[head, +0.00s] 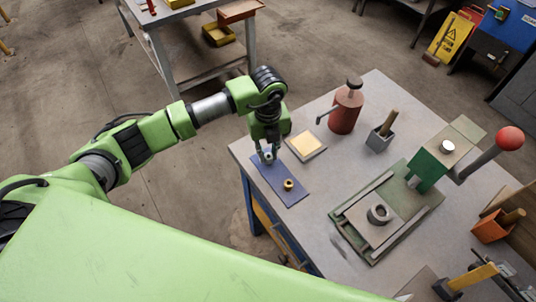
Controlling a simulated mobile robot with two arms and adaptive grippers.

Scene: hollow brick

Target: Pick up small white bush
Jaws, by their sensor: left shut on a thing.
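My left gripper (266,150) points down over the far end of a blue mat (267,179) on the workbench. Its fingers are shut on the small white bush (268,157), a small pale ring seen between the fingertips. The fingers partly cover the bush. I cannot tell whether it still touches the mat. A brass-coloured bush (288,185) stands on the mat nearby, apart from the gripper. My right gripper is not in view.
A yellow-topped block (306,145), a red oil can (346,109) and a grey holder (379,140) stand right of the gripper. A green press (433,166) with a red-knobbed lever and a grey ring (380,214) on its base fill the bench's middle.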

